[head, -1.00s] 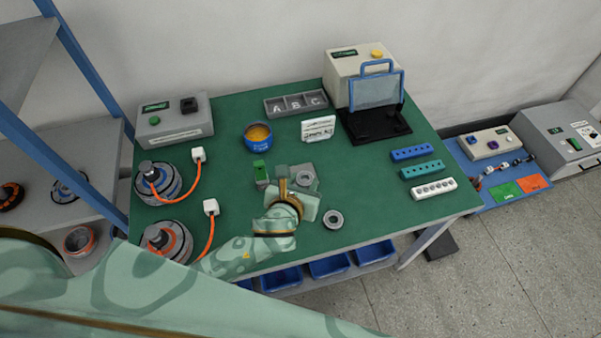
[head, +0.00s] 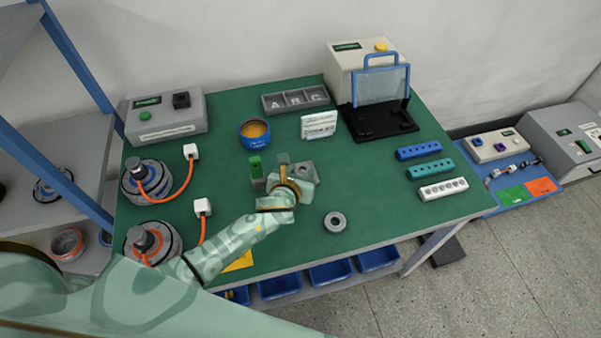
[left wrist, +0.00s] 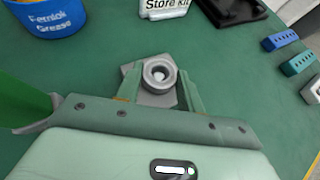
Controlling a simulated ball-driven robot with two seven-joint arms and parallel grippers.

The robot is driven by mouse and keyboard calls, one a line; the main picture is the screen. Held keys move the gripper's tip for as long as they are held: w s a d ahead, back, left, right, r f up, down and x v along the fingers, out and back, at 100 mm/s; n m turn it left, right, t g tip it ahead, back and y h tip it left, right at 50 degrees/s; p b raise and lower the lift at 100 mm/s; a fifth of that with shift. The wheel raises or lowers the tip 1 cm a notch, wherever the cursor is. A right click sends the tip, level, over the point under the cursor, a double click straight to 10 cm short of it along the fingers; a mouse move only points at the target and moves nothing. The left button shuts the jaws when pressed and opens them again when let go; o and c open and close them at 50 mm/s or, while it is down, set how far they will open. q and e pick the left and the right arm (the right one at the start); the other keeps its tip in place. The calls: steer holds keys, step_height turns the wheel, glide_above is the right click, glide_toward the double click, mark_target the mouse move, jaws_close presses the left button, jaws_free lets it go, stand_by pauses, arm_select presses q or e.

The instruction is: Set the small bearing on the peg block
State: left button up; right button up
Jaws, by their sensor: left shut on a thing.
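The small bearing (left wrist: 159,74) is a grey ring between my left gripper's fingertips in the left wrist view. My left gripper (head: 298,172) is shut on it. The grey peg block (left wrist: 147,96) lies directly under and around the ring, and a pale centre shows through its hole. I cannot tell whether the ring rests fully on the block or is just above it. In the head view the hand hides most of the block and ring. My right gripper is not in view.
Another grey bearing ring (head: 335,222) lies alone to the right of the hand. A green upright piece (head: 256,167) stands close left. The blue grease tub (head: 255,135), white card (head: 319,124) and lettered tray (head: 295,100) are behind. The right-centre mat is clear.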

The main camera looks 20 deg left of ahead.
arm_select(q)
steer(key=o, duration=1.1)
steer(key=p+v, duration=0.4)
steer(key=v, duration=0.7)
steer(key=shift+s+r, duration=0.15)
steer(key=shift+s, duration=0.05)
steer(key=shift+s+r, duration=0.15)
steer(key=shift+s, duration=0.15)
